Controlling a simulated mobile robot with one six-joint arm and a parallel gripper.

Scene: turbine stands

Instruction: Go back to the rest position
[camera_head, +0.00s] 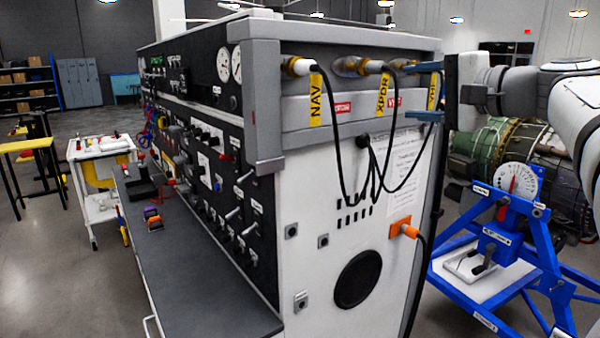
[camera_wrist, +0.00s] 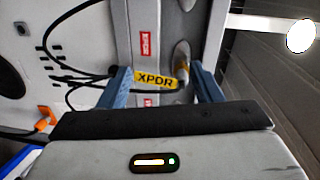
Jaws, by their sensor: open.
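My gripper (camera_head: 420,91) is at the upper right of the test console's end panel (camera_head: 345,235) in the head view. Its two blue fingers are apart, with a yellow tag (camera_head: 433,91) partly hidden behind them. In the wrist view, the fingers of my gripper (camera_wrist: 162,84) stand either side of the yellow XPDR tag (camera_wrist: 155,78). I see nothing held between them. The XPDR plug (camera_head: 372,66) and the NAV plug (camera_head: 300,67) sit in the panel, with black cables hanging below. I cannot tell whether a finger touches the rightmost plug or its tag.
An orange plug (camera_head: 403,228) with a cable sticks out lower on the panel. A blue stand (camera_head: 510,250) with a dial and a green turbine (camera_head: 500,140) are at right. A white cart (camera_head: 100,165) and a yellow table (camera_head: 28,145) stand left.

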